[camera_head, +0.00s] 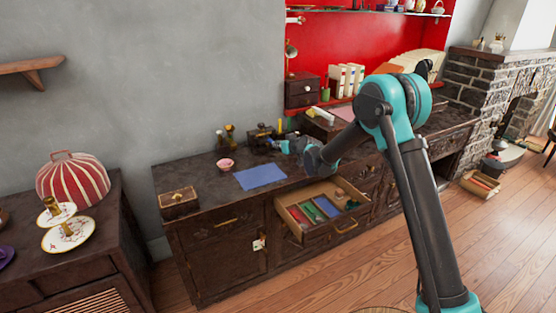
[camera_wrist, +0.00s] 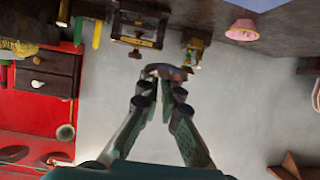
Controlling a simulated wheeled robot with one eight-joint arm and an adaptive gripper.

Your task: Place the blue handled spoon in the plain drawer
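My gripper (camera_head: 276,147) is above the back of the dark cabinet top, left of and higher than the open drawer (camera_head: 345,227). In the wrist view my gripper's fingers (camera_wrist: 165,84) close in on a small curved brown thing with a bluish end (camera_wrist: 168,72). It looks like the blue handled spoon, but most of it is hidden and it is too small to be sure. The drawer is pulled out and has red, green and blue sections, and a plain section at its right with a small dark thing in it.
A blue mat (camera_head: 261,177) and a pink bowl (camera_head: 226,164) lie on the cabinet top (camera_head: 208,178). A dark apparatus (camera_wrist: 139,27) stands by my gripper. A wooden box (camera_head: 179,202) is at the left end. The cabinet top around the mat is mostly clear.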

